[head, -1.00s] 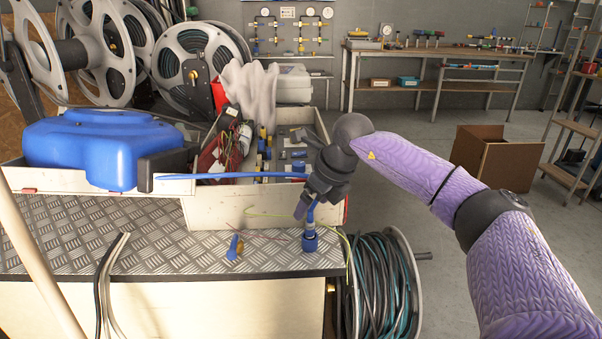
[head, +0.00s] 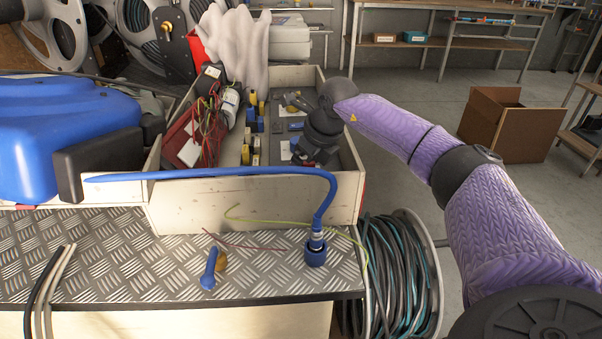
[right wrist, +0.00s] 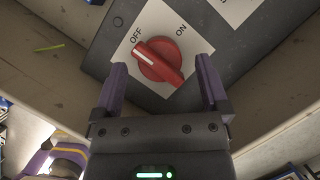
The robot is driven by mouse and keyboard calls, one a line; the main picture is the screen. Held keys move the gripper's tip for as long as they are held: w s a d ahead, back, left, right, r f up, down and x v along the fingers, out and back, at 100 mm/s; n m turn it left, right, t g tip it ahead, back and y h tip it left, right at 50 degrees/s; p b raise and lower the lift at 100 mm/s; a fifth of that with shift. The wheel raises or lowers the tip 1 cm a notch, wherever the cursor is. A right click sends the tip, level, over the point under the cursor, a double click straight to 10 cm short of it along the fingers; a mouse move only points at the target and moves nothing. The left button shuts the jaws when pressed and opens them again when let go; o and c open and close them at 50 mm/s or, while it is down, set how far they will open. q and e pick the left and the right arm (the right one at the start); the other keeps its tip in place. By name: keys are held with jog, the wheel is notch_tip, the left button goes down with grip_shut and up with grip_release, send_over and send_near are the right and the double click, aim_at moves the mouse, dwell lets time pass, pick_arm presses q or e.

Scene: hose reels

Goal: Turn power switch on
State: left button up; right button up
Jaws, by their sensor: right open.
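The power switch (right wrist: 160,61) is a red rotary knob on a white label marked OFF and ON, set in a dark grey panel (right wrist: 104,42). The white line on the knob points toward OFF. In the right wrist view, the open purple fingers of my right gripper (right wrist: 161,68) lie to either side of the knob, with gaps; contact is not visible. In the head view my right gripper (head: 313,158) is lowered into the wooden box (head: 245,204) over the dark panel, and hides the knob. My left gripper is out of view.
A blue hose (head: 240,174) runs along the box's front wall and bends down to a connector (head: 316,250) on the metal-plate bench (head: 120,260). A red multimeter-like case (head: 190,148) with wires sits left in the box. Coiled hoses (head: 395,265) hang at the right.

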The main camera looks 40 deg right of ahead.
jog(key=shift+w+f, duration=0.25)
jog(key=shift+f, duration=0.45)
jog(key=shift+r, duration=0.1)
